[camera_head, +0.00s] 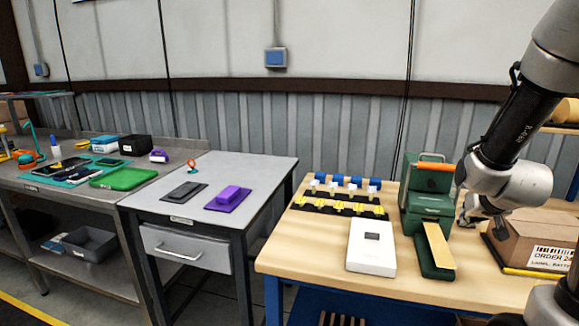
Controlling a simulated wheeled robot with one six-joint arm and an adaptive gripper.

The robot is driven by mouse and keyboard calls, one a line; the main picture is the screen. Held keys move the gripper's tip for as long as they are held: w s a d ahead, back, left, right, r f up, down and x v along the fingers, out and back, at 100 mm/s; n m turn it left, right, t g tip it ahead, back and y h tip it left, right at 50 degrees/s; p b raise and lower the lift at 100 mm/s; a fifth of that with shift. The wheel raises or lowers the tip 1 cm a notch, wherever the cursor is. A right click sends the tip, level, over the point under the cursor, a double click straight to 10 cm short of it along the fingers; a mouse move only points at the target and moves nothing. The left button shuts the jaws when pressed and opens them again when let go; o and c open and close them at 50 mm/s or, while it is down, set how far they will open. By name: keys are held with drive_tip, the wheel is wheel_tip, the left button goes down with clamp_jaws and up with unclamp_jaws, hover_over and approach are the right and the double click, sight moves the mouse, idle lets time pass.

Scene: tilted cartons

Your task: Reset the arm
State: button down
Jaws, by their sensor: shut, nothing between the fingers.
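My gripper (466,217) hangs at the right of the view, at the end of my dark and silver arm. It is small and partly hidden by the wrist, just right of a green machine (428,205) with an orange handle. The fingers look closed and hold nothing. A cardboard carton (535,240) with a printed order label stands to the right of the gripper on the wooden table (310,255). My wrist is above and in front of part of the carton.
A white box (372,247) and a black rack (338,205) with yellow, white and blue parts stand left of the machine. A grey table (250,172) holds a purple block (229,196) and a dark block. A metal bench (60,185) with trays is farther left.

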drive_tip(key=s+a+f+g+y, duration=0.2)
drive_tip(key=s+a+g, duration=0.25)
drive_tip(key=s, duration=0.55)
drive_tip(key=s+a+r+n, duration=0.1)
drive_tip(key=s+a+r, duration=0.1)
drive_tip(key=s+r, duration=0.4)
drive_tip(key=s+a+r+n, duration=0.2)
drive_tip(key=s+a+r, duration=0.1)
drive_tip(key=s+r, duration=0.3)
wheel_tip(320, 180, up, 2)
drive_tip(key=shift+a, duration=0.3)
drive_tip(key=shift+s, duration=0.1)
idle(1.4)
